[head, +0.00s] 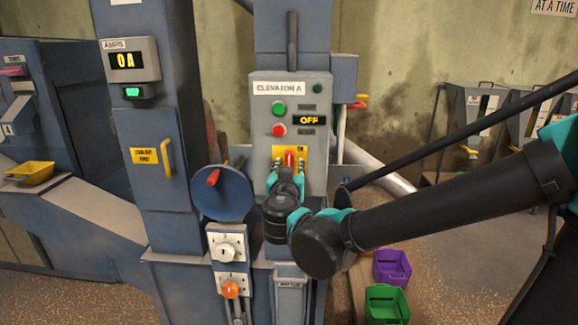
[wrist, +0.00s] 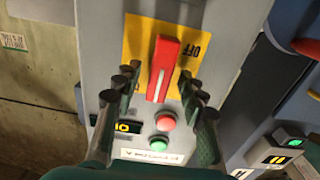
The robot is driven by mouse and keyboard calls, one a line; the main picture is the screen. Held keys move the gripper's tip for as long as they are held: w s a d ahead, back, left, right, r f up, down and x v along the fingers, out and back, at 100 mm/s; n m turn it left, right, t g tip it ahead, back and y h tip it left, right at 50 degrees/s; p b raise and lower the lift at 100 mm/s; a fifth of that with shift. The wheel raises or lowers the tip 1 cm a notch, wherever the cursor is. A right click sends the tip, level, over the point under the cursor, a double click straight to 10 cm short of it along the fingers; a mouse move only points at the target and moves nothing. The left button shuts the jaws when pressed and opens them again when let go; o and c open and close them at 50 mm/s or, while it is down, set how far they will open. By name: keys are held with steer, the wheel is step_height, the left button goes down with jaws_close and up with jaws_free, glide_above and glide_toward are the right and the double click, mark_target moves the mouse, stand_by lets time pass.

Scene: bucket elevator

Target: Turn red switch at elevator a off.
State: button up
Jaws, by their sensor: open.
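The red switch (head: 289,156) is a bar handle on a yellow plate (head: 276,153) on the grey ELEVATOR A panel (head: 316,172). The handle stands about upright, along the panel's length. In the wrist view, the red switch (wrist: 162,66) carries a white line, and OFF is printed on the yellow plate (wrist: 139,36) at its upper right. My gripper (head: 289,168) is at the panel, just below and in front of the switch. In the wrist view, my gripper (wrist: 160,85) is open, its fingers on both sides of the handle with gaps. Contact cannot be told.
A green button (head: 278,108), a red button (head: 278,130) and a display (head: 309,120) reading OFF sit above the switch. A blue disc (head: 222,194) with a red handle is at left. Purple (head: 391,267) and green (head: 386,304) bins stand at lower right.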

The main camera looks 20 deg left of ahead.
steer(key=shift+w, duration=0.15)
steer(key=shift+c, duration=0.4)
jaws_close()
